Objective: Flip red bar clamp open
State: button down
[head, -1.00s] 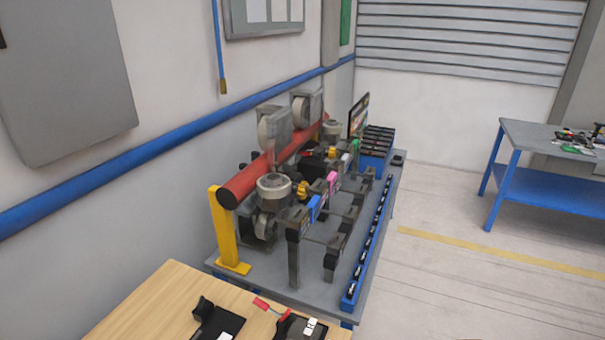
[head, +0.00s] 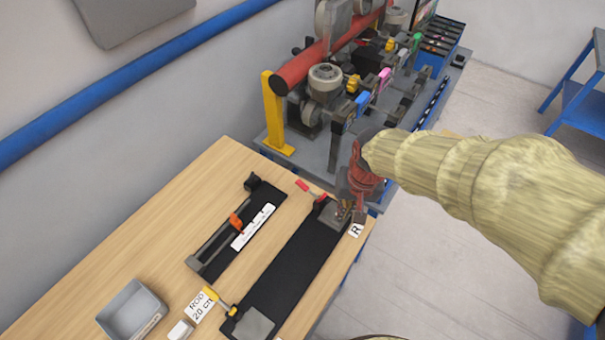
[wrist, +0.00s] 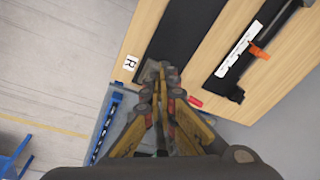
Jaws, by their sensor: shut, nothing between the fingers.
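The red bar clamp shows as a red-tipped handle (head: 303,186) at the far end of a black base on the wooden bench, by the "R" label (head: 355,231). Its red tip also shows in the wrist view (wrist: 195,102), just right of my fingers. My gripper (head: 346,212) is shut and empty, pointing down over the metal block at the clamp's base. My fingers hide part of that block, and I cannot tell whether they touch it. In the wrist view my gripper (wrist: 162,75) shows its fingertips together over the block.
A yellow-handled clamp (head: 211,293) stands at the near end of the black base (head: 290,262). A black slide with an orange piece (head: 236,220) lies to the left, and a grey bin (head: 132,309) farther left. The machine table with a yellow post (head: 274,115) adjoins behind.

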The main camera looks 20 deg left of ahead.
jog(key=w+a+f+m+p, duration=0.1)
jog(key=w+a+f+m, duration=0.1)
jog(key=w+a+f, duration=0.35)
jog(key=m+t+y, duration=0.2)
jog(key=m, duration=0.2)
send_near(300, 183)
jog(key=x, duration=0.6)
jog(key=shift+w+f+b, duration=0.15)
jog(key=shift+f+b, duration=0.2)
jog(key=shift+b, duration=0.05)
jog(key=shift+f, duration=0.1)
jog(key=shift+a, duration=0.1)
jog(key=shift+x, duration=0.75)
